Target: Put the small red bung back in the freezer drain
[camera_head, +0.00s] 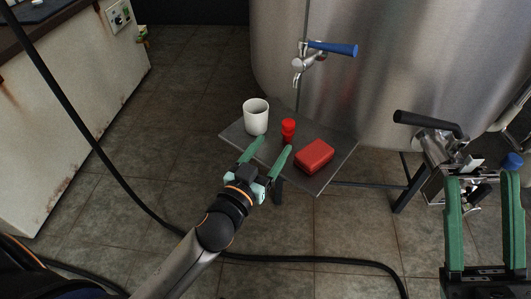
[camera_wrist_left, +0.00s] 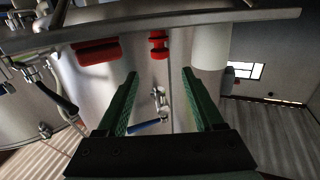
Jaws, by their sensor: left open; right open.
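The small red bung (camera_head: 288,127) stands upright on a small grey shelf (camera_head: 236,134), between a white cup and a red box. It also shows in the left wrist view (camera_wrist_left: 158,45), where the picture is upside down. My left gripper (camera_head: 273,146) is open and empty, its fingers pointing at the bung from the near side and apart from it. In the left wrist view, the bung lies between and beyond the fingertips (camera_wrist_left: 160,74). My right gripper (camera_head: 481,178) is open and empty at the far right. I cannot make out a drain opening.
The white cup (camera_head: 255,118) is left of the bung and the red box (camera_head: 315,156) right of it, both close. A steel tank (camera_head: 390,70) with a blue-handled tap (camera_head: 330,47) rises behind. A rust-stained white cabinet (camera_head: 75,110) stands left. A black hose (camera_head: 110,170) crosses the tiled floor.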

